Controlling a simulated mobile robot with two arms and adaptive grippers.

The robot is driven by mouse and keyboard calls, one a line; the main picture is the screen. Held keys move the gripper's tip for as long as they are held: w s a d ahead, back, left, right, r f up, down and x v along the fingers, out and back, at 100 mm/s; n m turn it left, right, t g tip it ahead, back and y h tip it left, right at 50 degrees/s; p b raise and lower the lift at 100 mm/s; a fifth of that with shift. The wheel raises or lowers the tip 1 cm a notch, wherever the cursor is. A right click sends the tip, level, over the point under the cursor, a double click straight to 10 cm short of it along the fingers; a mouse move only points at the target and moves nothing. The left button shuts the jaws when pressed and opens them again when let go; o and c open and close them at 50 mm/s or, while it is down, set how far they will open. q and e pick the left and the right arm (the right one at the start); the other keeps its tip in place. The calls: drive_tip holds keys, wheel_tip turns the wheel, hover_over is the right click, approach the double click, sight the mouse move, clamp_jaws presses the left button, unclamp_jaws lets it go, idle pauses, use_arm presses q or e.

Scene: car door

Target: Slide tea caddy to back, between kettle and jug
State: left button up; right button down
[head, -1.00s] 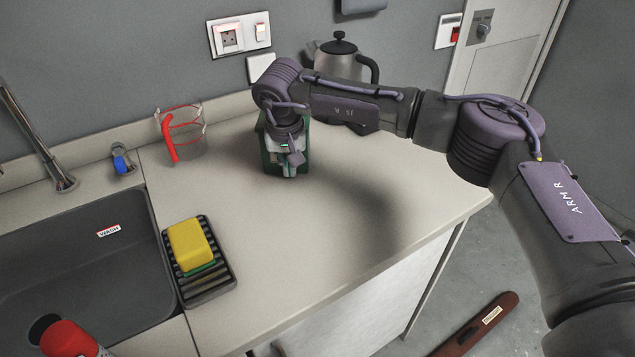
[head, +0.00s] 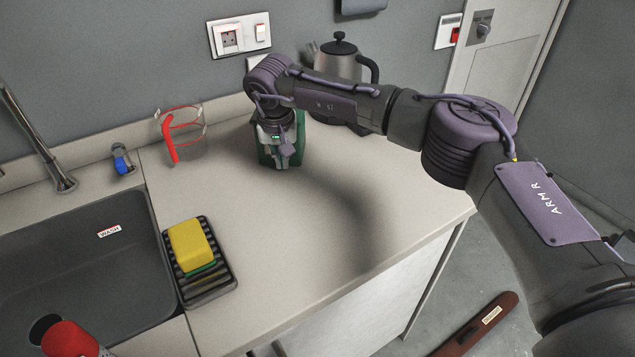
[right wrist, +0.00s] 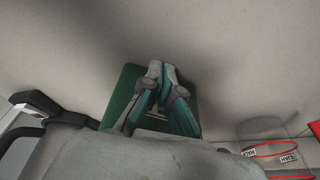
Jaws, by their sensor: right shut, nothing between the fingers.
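The green tea caddy (head: 265,152) stands on the counter, largely hidden by my right gripper (head: 281,164). That gripper points down at its near side, shut with nothing between its fingers. In the right wrist view, the shut fingertips (right wrist: 161,68) overlap the caddy (right wrist: 122,92); I cannot tell if they touch it. The steel kettle (head: 333,63) with black lid and handle stands behind to the right, partly hidden by my right arm. The clear jug (head: 187,137) with red handle and rim stands to the left, near the wall. My left gripper is not in view.
A sink (head: 70,260) lies at the left, with a blue-knobbed fitting (head: 121,161) behind it. A yellow sponge (head: 189,244) sits on a black rack (head: 213,284). A red-topped object (head: 68,340) is at lower left. The counter's front middle (head: 290,255) is clear.

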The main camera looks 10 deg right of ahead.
drive_tip(key=shift+w+a, duration=0.25)
drive_tip(key=shift+w, duration=0.35)
drive_tip(key=shift+s+d, duration=0.3)
drive_tip(key=shift+s, duration=0.45)
drive_tip(key=shift+s+d, duration=0.3)
drive_tip(key=shift+s, duration=0.4)
wheel_tip(320, 180, up, 10)
drive_tip(key=p, duration=0.6)
